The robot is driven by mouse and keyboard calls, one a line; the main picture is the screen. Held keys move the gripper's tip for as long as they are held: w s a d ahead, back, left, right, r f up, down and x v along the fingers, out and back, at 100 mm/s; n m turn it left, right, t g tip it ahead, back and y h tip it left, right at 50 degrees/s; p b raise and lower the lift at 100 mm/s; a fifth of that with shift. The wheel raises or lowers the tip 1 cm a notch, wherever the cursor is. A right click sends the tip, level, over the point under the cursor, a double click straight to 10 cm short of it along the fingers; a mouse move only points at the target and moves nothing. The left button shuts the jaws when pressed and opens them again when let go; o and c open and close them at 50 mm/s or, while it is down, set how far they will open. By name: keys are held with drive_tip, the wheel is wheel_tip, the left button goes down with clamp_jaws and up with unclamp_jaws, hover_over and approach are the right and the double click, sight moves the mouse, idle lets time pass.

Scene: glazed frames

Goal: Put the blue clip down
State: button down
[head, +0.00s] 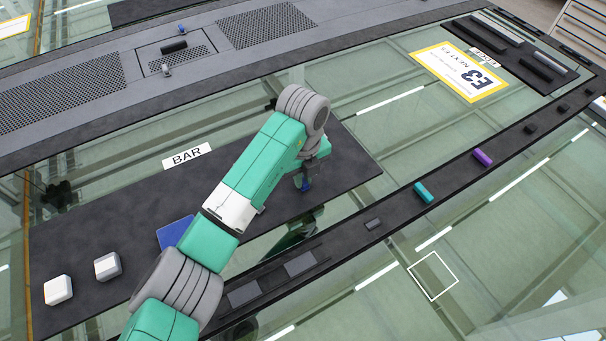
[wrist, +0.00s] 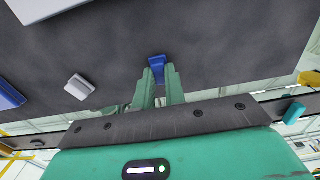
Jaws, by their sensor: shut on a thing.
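The blue clip (head: 306,186) is at the tip of my gripper, over the right part of the dark BAR mat (head: 345,165) in the head view. In the wrist view the blue clip (wrist: 157,61) shows between and just beyond the two green fingers of my gripper (wrist: 159,76), which are shut on it. The dark mat surface (wrist: 210,45) fills the view behind it. I cannot tell whether the clip touches the mat or hangs just above it. My arm hides part of the mat in the head view.
Two white blocks (head: 58,290) and a blue square (head: 174,233) lie on the mat's left part. A BAR label (head: 187,156) lies at its back edge. A dark strip holds a teal clip (head: 424,192) and a purple clip (head: 482,157). A white square outline (head: 433,276) marks the glass.

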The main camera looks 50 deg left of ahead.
drive_tip(key=c, duration=1.5)
unclamp_jaws()
drive_tip(key=shift+o, duration=0.2)
wheel_tip(320, 180, up, 12)
drive_tip(key=p, duration=0.3)
drive_tip(key=shift+r, duration=0.15)
